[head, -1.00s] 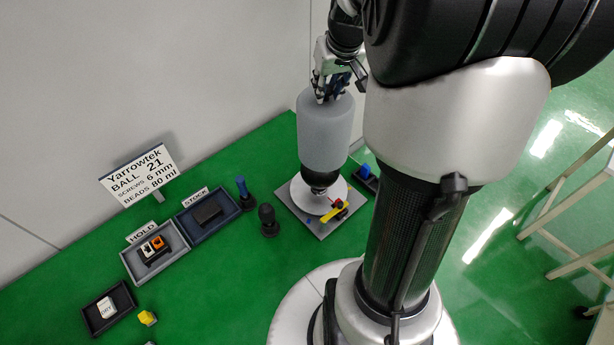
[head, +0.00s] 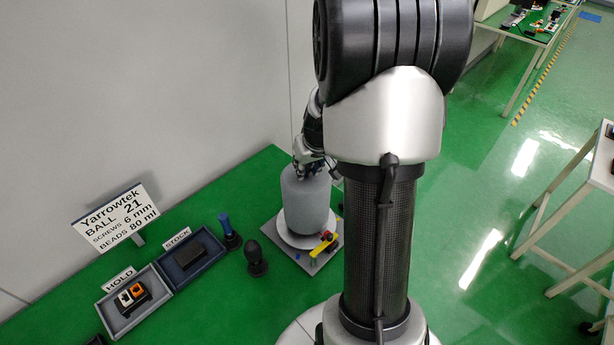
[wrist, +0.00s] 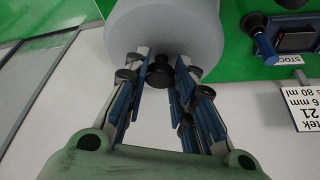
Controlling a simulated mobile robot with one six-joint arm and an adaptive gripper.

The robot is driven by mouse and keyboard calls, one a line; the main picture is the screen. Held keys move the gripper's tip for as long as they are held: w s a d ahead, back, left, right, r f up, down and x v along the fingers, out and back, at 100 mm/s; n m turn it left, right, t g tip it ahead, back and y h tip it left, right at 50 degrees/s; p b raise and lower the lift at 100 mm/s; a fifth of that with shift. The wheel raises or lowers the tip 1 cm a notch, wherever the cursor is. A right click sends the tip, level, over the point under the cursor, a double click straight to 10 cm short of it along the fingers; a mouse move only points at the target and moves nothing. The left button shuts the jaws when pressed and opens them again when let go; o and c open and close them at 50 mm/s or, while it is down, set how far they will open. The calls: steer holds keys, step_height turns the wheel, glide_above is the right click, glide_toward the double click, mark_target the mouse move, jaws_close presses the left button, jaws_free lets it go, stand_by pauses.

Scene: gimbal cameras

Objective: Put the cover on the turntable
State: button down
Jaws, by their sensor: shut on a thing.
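The cover (head: 307,205) is a grey, dome-topped cylinder. It stands upright over the white disc of the turntable (head: 285,236), which sits on a grey square base. The cover's lower edge looks at or very near the disc; I cannot tell if it touches. My gripper (head: 312,172) is at the cover's top, partly hidden by my arm. In the wrist view my gripper (wrist: 160,88) has its fingers around the black knob (wrist: 160,70) on the cover's top (wrist: 165,25), shut on it. What is under the cover is hidden.
A yellow piece with a red part (head: 325,244) lies at the base's front right, close to the cover. A blue-handled tool (head: 228,230) and a black knobbed piece (head: 256,258) stand to the left. The STOCK tray (head: 212,257), HOLD tray (head: 118,325) and sign (head: 118,217) are farther left.

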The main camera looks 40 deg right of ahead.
mark_target(308, 173)
steer(key=shift+f+b, duration=0.45)
steer(key=shift+f, duration=1.05)
steer(key=shift+f, duration=0.15)
steer(key=c, duration=1.3)
jaws_free()
steer(key=p+v, duration=0.3)
steer(key=v, duration=0.9)
steer(key=shift+w, duration=0.1)
